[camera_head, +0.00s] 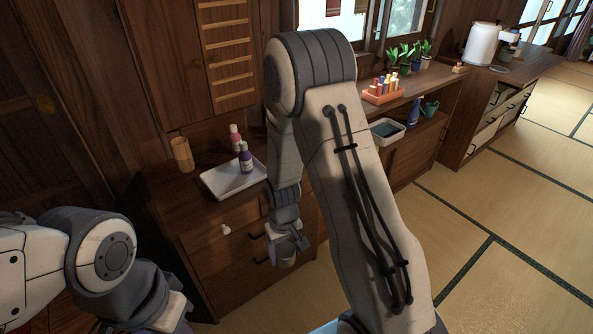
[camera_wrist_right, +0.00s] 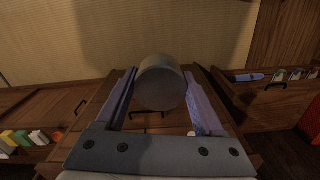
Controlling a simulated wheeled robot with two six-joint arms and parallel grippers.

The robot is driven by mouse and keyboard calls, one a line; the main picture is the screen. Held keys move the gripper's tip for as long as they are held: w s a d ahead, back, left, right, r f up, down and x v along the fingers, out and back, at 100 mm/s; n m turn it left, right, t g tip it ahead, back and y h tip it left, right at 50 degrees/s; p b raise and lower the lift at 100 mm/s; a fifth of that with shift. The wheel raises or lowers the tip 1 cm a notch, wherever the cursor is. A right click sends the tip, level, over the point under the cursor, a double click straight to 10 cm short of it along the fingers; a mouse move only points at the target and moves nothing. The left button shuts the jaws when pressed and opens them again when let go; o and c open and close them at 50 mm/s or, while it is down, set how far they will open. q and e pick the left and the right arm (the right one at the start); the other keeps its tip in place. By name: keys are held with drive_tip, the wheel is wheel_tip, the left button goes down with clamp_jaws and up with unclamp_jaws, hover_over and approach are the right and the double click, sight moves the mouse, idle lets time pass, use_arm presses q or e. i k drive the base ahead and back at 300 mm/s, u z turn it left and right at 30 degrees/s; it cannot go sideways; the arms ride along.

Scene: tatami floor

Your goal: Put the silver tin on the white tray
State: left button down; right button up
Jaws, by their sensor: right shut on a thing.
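The silver tin (camera_wrist_right: 160,84) is a dull grey cylinder between the two fingers of my right gripper (camera_wrist_right: 159,100) in the wrist view. The gripper is shut on it. In the head view my right gripper (camera_head: 287,246) hangs in front of the drawers, below and to the right of the white tray. The white tray (camera_head: 215,186) lies on the wooden cabinet top. A purple bottle (camera_head: 246,160) stands on its right part, and a pink bottle (camera_head: 235,140) is near its back edge. My left gripper (camera_head: 176,312) is low at the left, its fingers unclear.
A wooden cup (camera_head: 182,155) stands behind the tray's left end. The left part of the tray is bare. Open tatami floor (camera_head: 500,215) lies at right.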

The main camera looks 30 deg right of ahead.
sight(221, 183)
drive_tip(key=z, duration=0.95)
drive_tip(key=i, duration=0.6)
drive_tip(key=u, duration=0.7)
